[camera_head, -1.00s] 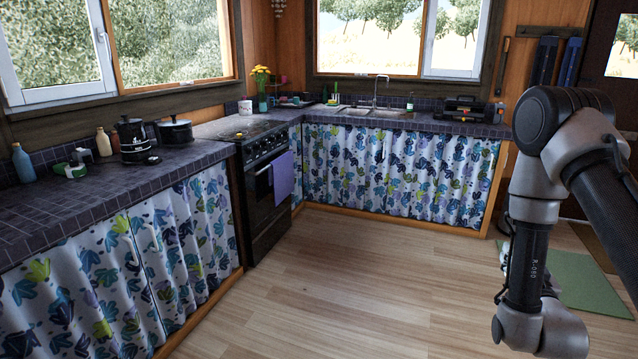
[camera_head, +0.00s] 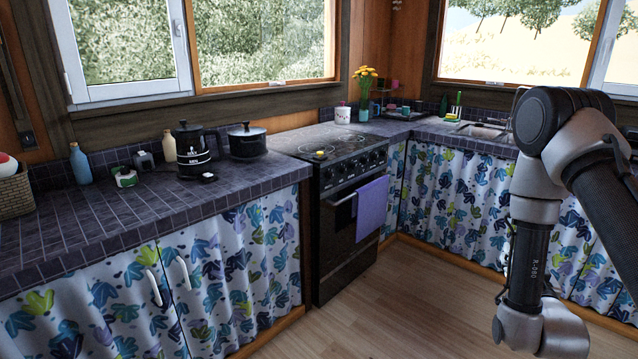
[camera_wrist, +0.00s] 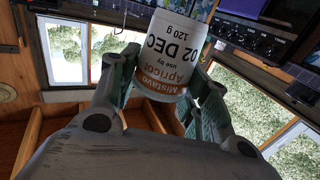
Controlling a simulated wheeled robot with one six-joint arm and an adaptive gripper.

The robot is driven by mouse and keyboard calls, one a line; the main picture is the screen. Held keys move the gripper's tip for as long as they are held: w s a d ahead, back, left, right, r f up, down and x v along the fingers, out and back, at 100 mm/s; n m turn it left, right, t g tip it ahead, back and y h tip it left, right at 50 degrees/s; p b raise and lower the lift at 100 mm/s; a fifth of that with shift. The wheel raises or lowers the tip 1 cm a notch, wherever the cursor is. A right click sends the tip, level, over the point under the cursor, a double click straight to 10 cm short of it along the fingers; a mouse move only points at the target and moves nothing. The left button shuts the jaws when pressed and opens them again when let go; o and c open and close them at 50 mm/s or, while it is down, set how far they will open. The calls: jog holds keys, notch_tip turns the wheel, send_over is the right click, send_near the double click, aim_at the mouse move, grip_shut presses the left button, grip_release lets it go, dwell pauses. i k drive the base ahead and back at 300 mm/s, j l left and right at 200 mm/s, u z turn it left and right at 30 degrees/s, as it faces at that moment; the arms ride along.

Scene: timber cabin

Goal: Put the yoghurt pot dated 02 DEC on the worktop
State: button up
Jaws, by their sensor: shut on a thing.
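The yoghurt pot (camera_wrist: 170,52) is white with an orange band and shows in the wrist view. Its print reads "02 DEC", "120 g", "use by" and "Apricot", upside down in that view. My gripper (camera_wrist: 165,75) is shut on the pot, one finger on each side of it. The gripper and pot are out of sight in the head view, where only my arm shows at the right. The worktop (camera_head: 90,225) is dark tile and runs along the left wall, with a bare stretch at its front left. The pot is apart from this worktop.
On the worktop stand a blue bottle (camera_head: 80,164), a green-and-white item (camera_head: 125,177), a black kettle (camera_head: 194,150) and a dark pot (camera_head: 247,141). A wicker basket (camera_head: 14,194) is at the far left. The stove (camera_head: 345,190) adjoins on the right.

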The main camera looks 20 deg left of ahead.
aim_at(27, 245)
jog(key=i+u, duration=0.2)
jog(key=u, duration=0.3)
jog(key=i+u, duration=0.25)
jog(key=u, duration=0.25)
jog(key=i+l+u, duration=0.15)
jog(key=u, duration=0.35)
jog(key=i+l+u, duration=0.25)
jog(key=u, duration=0.25)
